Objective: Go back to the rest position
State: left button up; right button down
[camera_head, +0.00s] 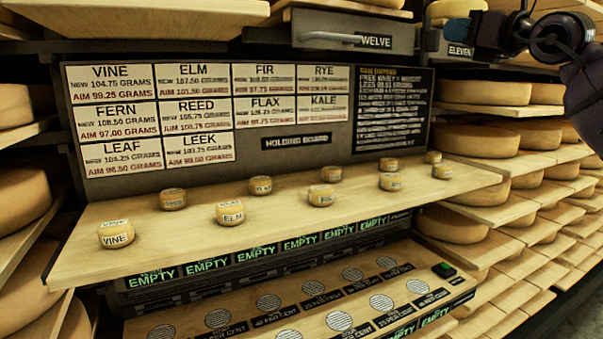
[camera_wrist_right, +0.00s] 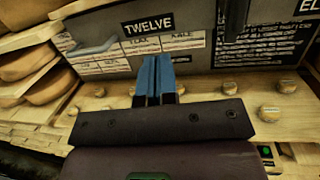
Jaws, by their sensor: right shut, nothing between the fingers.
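My right gripper (camera_head: 457,31) is high at the upper right of the head view, in front of the area by the drawer labelled ELEVEN (camera_head: 432,42). Its blue fingers also show in the wrist view (camera_wrist_right: 154,80), side by side and shut with nothing between them. It is above and apart from the wooden holding board (camera_head: 290,222). Several small labelled cheeses stand on that board, among them VINE (camera_head: 117,234) and ELM (camera_head: 230,212). My left gripper is not in view.
A drawer labelled TWELVE (camera_head: 335,32) with a handle sits above the sign panel (camera_head: 240,146). Shelves with large cheese wheels (camera_head: 487,139) stand at both sides. A lower panel (camera_head: 300,310) with round grilles and EMPTY displays lies below the board.

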jog(key=s+a+r+g+y, duration=0.1)
jog(key=s+a+r+y, duration=0.2)
jog(key=a+y, duration=0.15)
notch_tip(320, 180, down, 6)
jog(key=a+m+y, duration=0.3)
jog(key=y, duration=0.1)
jog(key=s+d+f+m+t+h, duration=0.15)
jog(key=f+m+h, duration=0.55)
jog(key=f+m, duration=1.05)
jog(key=d+f+m+t+h, duration=0.25)
jog(key=f+m+h, duration=0.65)
jog(key=f, duration=1.5)
jog(key=s+f+m+g, duration=0.2)
jog(key=s+f+m, duration=0.2)
jog(key=s+f, duration=0.45)
jog(key=s+f+m+g, duration=0.2)
jog(key=s+f+m, duration=0.25)
jog(key=f, duration=0.65)
jog(key=s+f+m+g+h, duration=0.2)
jog(key=s+f+g, duration=0.2)
jog(key=s+f, duration=0.9)
jog(key=s, duration=0.5)
jog(key=shift+f+m+h, duration=0.2)
jog(key=shift+m+h, duration=0.15)
jog(key=shift+m, duration=0.05)
jog(key=c, duration=1.8)
grip_release()
